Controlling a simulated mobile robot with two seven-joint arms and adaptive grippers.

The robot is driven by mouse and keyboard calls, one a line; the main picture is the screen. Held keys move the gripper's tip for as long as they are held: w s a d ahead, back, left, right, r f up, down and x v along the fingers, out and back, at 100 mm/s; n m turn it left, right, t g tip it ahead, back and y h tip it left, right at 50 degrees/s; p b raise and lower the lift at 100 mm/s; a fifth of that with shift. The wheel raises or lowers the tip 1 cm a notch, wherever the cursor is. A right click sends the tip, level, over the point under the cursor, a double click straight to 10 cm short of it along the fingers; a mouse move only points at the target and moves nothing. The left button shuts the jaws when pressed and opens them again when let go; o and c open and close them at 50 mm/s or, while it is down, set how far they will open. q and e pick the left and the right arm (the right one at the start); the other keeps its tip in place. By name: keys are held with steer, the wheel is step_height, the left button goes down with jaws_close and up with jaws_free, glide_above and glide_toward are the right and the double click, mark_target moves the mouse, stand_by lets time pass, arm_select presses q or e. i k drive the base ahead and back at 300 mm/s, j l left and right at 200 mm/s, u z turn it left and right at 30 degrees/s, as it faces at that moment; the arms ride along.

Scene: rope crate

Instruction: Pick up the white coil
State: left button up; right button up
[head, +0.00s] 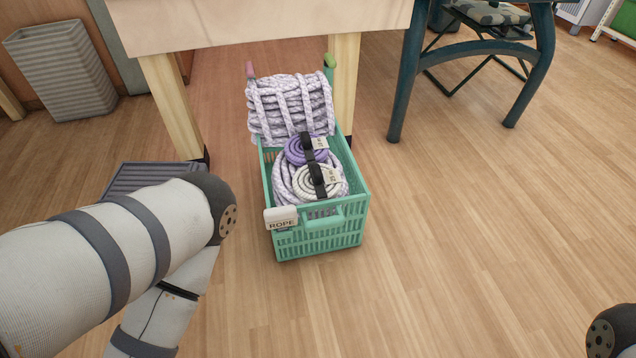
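A white coil (304,181) with a black strap and a small tag lies on top of larger pale rope coils, near the front of a green crate (350,218). A purple coil (295,151) with a black strap and a tag lies just behind it. The crate stands on the floor and has a label reading "ROPE" at its front left. My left arm comes in from the left, beside the crate and apart from it; its gripper is out of view. Only a dark joint of my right arm shows at the bottom right corner; its gripper is out of view.
A thick pale rope bundle (290,105) rises at the crate's back. A wooden table (260,22) stands behind it, with legs on both sides. A grey ribbed object (150,177) lies left of the crate. The floor right of the crate is clear.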

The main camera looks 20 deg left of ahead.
mark_target(315, 181)
steer(key=k+l, duration=0.15)
steer(key=k, duration=0.15)
steer(key=k+l, duration=0.15)
steer(key=k, duration=0.15)
steer(key=i+j+z, duration=0.1)
steer(key=i+j, duration=0.15)
steer(key=i+j+z, duration=0.1)
steer(key=j, duration=0.25)
steer(key=i+j+z, duration=0.1)
steer(key=i+j, duration=0.2)
steer(key=i+j+z, duration=0.1)
steer(key=j, duration=0.3)
steer(key=i+j+z, duration=0.1)
steer(key=i+j, duration=0.2)
steer(key=i+j+z, duration=0.1)
steer(key=j, duration=0.3)
